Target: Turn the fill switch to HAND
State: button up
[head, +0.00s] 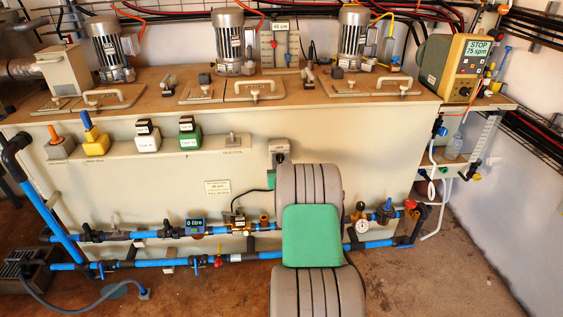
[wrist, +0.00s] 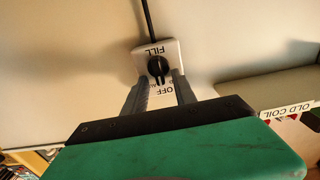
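The fill switch is a pale plate (wrist: 168,50) with a black knob (wrist: 157,66) in the wrist view, which shows it upside down. FILL is printed on one side of the knob and OFF on the other. The narrow end of the knob points toward the OFF side. Small lettering beside it is partly hidden, and I cannot read HAND. My gripper (wrist: 160,77) is open, with one fingertip on each side of the knob; I cannot tell whether they touch it. In the head view a grey switch box (head: 279,148) shows above my arm, which hides my gripper.
The switch is on the front wall of a long beige tank (head: 350,130). A black cable (wrist: 148,20) leaves the switch. An OLD COIL label (wrist: 287,110) is at the right in the wrist view. Blue pipes (head: 130,264) run low along the tank front.

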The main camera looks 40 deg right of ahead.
grip_shut()
dwell(0.3)
jog(key=shift+r, duration=0.1)
